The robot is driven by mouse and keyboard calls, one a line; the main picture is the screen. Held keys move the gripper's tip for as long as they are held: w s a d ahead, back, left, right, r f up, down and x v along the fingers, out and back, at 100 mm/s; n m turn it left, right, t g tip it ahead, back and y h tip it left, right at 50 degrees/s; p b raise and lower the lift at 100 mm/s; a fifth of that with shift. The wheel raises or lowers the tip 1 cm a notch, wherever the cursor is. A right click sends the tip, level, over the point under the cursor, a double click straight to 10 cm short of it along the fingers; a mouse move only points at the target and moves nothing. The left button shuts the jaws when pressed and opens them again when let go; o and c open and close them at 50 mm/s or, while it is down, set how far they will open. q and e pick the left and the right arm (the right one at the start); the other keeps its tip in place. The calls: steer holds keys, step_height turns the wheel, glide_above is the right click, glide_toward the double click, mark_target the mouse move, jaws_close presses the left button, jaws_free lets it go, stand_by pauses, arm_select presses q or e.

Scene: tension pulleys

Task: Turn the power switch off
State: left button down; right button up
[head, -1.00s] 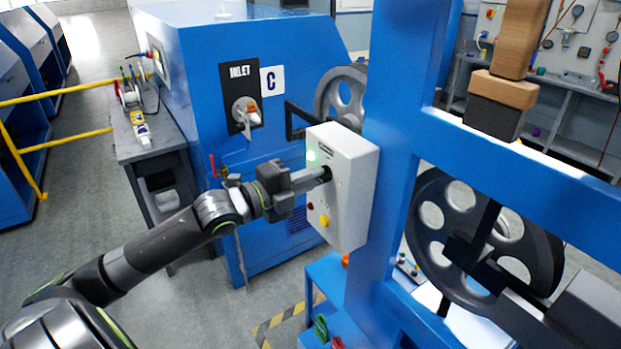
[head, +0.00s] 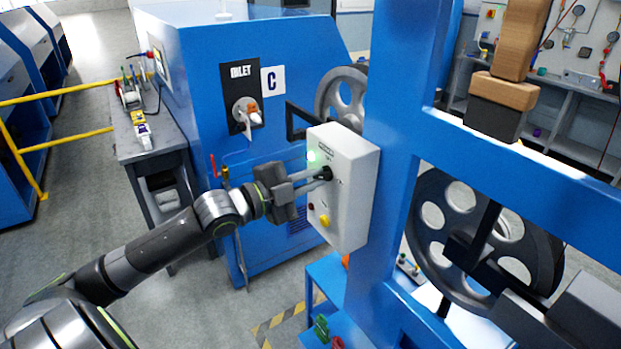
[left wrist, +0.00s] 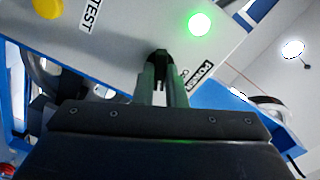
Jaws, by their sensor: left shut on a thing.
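The white control box (head: 350,215) is fixed to the blue upright post. Its power switch, a dark knob (head: 325,173), is on the face towards my left arm; in the left wrist view the knob (left wrist: 161,56) sits near the POWER label (left wrist: 205,72). My left gripper (head: 318,176) is shut on the power switch; its fingertips (left wrist: 163,80) show on either side of the knob in the wrist view. The green light (head: 318,157) above the switch is lit, and it glows in the wrist view (left wrist: 199,24). My right gripper is out of view.
A yellow button (head: 324,221) and a small red one (head: 311,206) are below the switch. A blue machine with an INLET valve (head: 246,113) stands behind. Spoked pulleys (head: 480,235) are to the right of the post. Wooden blocks (head: 515,60) rest on the beam.

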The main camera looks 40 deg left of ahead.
arm_select(q)
steer(key=n+p, duration=0.3)
steer(key=n, duration=0.7)
steer(key=shift+n, duration=0.3)
steer(key=shift+n+p, duration=0.35)
steer(key=shift+n, duration=0.55)
steer(key=c, duration=1.5)
jaws_free()
